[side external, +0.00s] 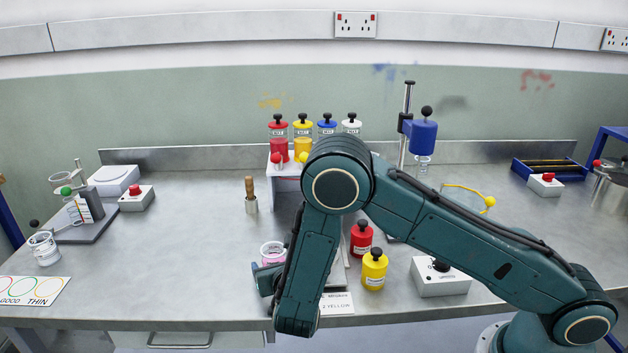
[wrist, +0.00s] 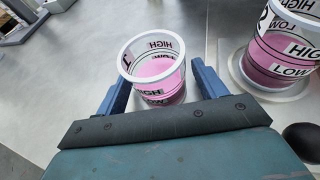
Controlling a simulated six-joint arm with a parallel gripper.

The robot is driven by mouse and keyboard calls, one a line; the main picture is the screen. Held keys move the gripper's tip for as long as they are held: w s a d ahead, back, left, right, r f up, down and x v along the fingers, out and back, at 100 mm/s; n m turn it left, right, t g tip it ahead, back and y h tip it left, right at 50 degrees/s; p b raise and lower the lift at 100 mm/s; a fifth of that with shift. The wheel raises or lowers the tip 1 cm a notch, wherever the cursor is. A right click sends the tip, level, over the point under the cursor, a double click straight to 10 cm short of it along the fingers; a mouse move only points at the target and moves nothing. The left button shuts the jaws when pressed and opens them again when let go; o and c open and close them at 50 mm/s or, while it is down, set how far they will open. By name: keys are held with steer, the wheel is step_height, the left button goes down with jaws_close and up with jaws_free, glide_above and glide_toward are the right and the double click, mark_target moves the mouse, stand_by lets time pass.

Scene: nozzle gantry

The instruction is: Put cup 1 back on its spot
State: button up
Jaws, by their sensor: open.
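A clear cup (wrist: 160,92) with pink liquid, HIGH and LOW labels and a white rim stands between the fingers of my gripper (wrist: 160,80) in the wrist view. A partly visible mark on it looks like a 1. The fingers are open, one on each side of the cup; I cannot tell whether they touch it. The cup (side external: 272,251) also shows in the side view, left of my forearm, with the blue jaw (side external: 262,278) at it. A second pink cup (wrist: 285,50) stands to the right on a round white base (wrist: 272,92).
Red (side external: 361,239) and yellow (side external: 375,270) bottles and a white switch box (side external: 440,278) stand right of my forearm. A brush in a holder (side external: 251,197) stands behind the cup. Another cup (side external: 43,250) is at far left. The bench's left-middle is clear.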

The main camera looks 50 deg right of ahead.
steer(key=shift+r, duration=0.1)
steer(key=shift+s+a+r, duration=0.1)
steer(key=v, duration=1.1)
steer(key=shift+s+a+r, duration=0.1)
steer(key=shift+s+a, duration=0.05)
steer(key=shift+s, duration=0.15)
steer(key=shift+d+r+m, duration=0.35)
steer(key=shift+d+m, duration=0.05)
steer(key=shift+m, duration=0.1)
steer(key=s+d+r+m+g+y, duration=0.1)
steer(key=s+d+r+m+g, duration=0.5)
steer(key=d+r+m, duration=0.8)
steer(key=s+a+r+m+y, duration=0.1)
steer(key=s+r+m+y, duration=0.1)
steer(key=s+m, duration=0.5)
steer(key=s+r+m+y, duration=0.3)
steer(key=s+r+m, duration=0.1)
steer(key=s+m, duration=0.4)
steer(key=s, duration=0.2)
steer(key=shift+s+a+r+m, duration=0.3)
steer(key=shift+s+a+r, duration=0.05)
steer(key=shift+a+r, duration=0.05)
